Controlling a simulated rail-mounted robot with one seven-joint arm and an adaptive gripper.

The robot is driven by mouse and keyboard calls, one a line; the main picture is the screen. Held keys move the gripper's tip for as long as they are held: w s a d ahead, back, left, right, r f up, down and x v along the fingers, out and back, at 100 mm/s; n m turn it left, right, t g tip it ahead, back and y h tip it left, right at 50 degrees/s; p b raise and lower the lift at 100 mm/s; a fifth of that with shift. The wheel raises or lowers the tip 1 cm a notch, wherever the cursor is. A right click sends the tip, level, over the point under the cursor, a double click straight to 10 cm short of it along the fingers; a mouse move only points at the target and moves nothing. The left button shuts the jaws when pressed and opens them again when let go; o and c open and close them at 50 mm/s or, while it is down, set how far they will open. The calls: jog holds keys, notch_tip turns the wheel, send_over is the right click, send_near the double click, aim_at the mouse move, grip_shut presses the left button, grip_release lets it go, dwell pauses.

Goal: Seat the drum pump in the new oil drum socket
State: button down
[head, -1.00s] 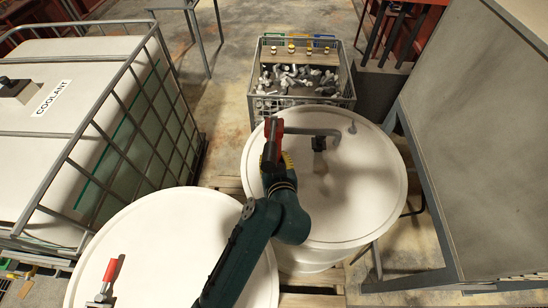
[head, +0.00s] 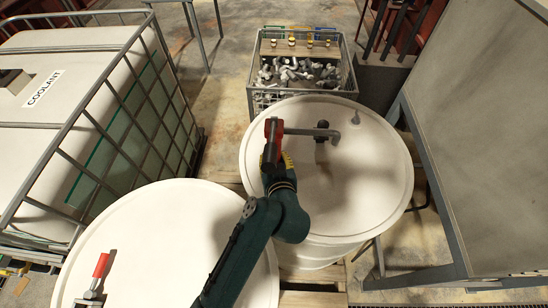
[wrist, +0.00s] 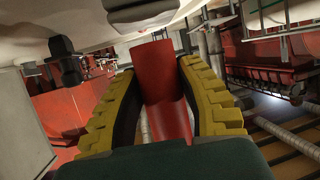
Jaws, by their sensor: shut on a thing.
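My gripper (head: 272,163) is shut on the red upper part of the drum pump (head: 271,131), which also shows between the yellow fingers in the wrist view (wrist: 165,95). The pump's grey spout reaches right from it and bends at its end. The pump is above the rear white drum (head: 375,190). A dark fitting (head: 321,138) stands on that drum top, right beside the spout in the head view. The pump's lower end is hidden, so I cannot tell whether it is in a socket. Which drum is the new oil drum is not marked.
A nearer white drum (head: 165,225) carries another red-handled fitting (head: 99,268). A caged coolant tank (head: 60,60) stands at left, a wire bin of metal parts (head: 300,72) behind the rear drum. A grey framed panel (head: 480,130) closes off the right side.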

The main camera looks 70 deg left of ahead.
jog(key=shift+r, duration=0.25)
jog(key=c, duration=0.6)
grip_release()
jog(key=shift+a, duration=0.1)
jog(key=shift+c, duration=0.2)
jog(key=shift+f, duration=0.45)
jog(key=v, duration=1.2)
jog(key=shift+r, duration=0.35)
